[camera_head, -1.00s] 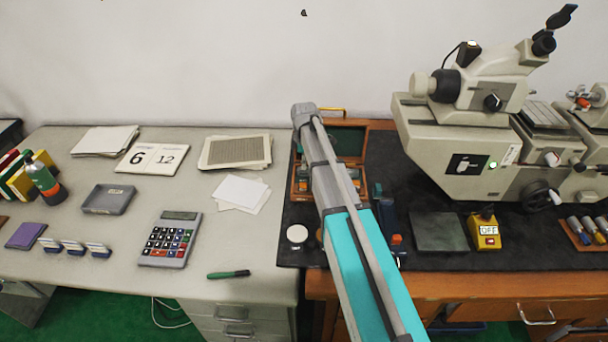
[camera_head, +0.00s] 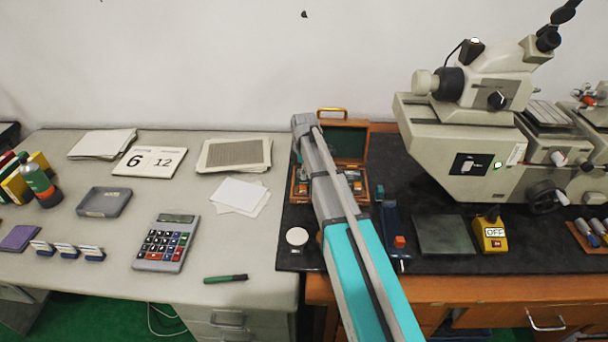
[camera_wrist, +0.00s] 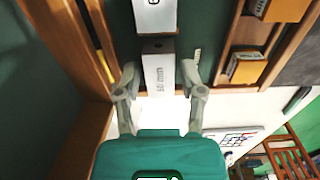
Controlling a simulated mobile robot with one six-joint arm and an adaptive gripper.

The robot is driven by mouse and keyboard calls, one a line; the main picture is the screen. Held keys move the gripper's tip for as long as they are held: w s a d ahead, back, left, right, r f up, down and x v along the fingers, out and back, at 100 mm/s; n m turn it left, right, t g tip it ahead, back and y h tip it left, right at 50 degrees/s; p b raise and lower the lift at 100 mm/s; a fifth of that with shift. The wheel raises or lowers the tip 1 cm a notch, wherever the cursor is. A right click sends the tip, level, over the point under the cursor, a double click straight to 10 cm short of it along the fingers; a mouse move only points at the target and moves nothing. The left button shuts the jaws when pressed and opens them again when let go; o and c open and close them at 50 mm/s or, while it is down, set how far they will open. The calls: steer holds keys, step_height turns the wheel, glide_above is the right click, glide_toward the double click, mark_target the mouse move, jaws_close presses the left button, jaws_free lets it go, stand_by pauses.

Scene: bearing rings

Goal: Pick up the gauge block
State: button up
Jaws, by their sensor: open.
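A grey steel gauge block (camera_wrist: 159,75) marked "50 mm" lies in the green-lined slot of a wooden case. My gripper (camera_wrist: 160,72) is open, with one finger on each side of this block in the wrist view; I cannot tell whether they touch it. A second pale block (camera_wrist: 155,14) with a partly cut-off number lies just beyond it. In the head view the open case (camera_head: 369,152) stands at the back of the black mat; my arm covers its left part and hides the gripper.
Yellow-orange pieces (camera_wrist: 247,68) sit in slots to the right in the wrist view. The microscope (camera_head: 455,155) stands right of the case. A blue stand (camera_head: 391,225) and a white disc (camera_head: 297,236) are near my arm. A calculator (camera_head: 167,242) lies on the left desk.

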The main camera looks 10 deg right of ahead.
jaws_close()
steer(key=shift+r, duration=0.15)
stand_by(0.4)
step_height(320, 180, up, 3)
steer(key=p, duration=0.3)
steer(key=s+r+p, duration=0.9)
steer(key=s+p, duration=0.1)
steer(key=s, duration=0.4)
steer(key=shift+r, duration=0.35)
